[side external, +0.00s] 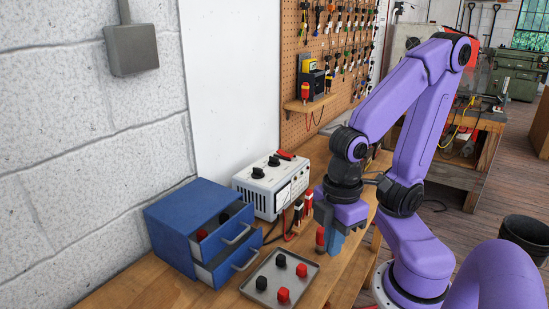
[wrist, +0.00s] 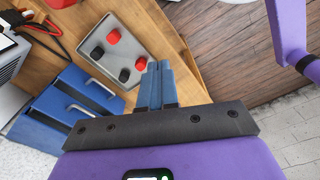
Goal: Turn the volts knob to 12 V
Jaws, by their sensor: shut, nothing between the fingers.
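A white power supply box (side external: 270,187) stands on the bench against the wall. Two black knobs, a left one (side external: 258,173) and a right one (side external: 274,161), sit on its top. Their labels and settings are too small to read, so I cannot tell which is volts. In the wrist view only an edge of the box (wrist: 9,58) shows, with no knob visible. My gripper (side external: 335,243) is to the right of and in front of the box, apart from it, pointing down. Its blue fingers are together and empty, also in the wrist view (wrist: 157,68).
A blue drawer cabinet (side external: 190,215) with drawers pulled open stands left of the box. A grey tray (side external: 262,297) with red and black knobs lies in front. Red and black clips (side external: 298,208) with leads stand between box and gripper. The bench edge is near my gripper.

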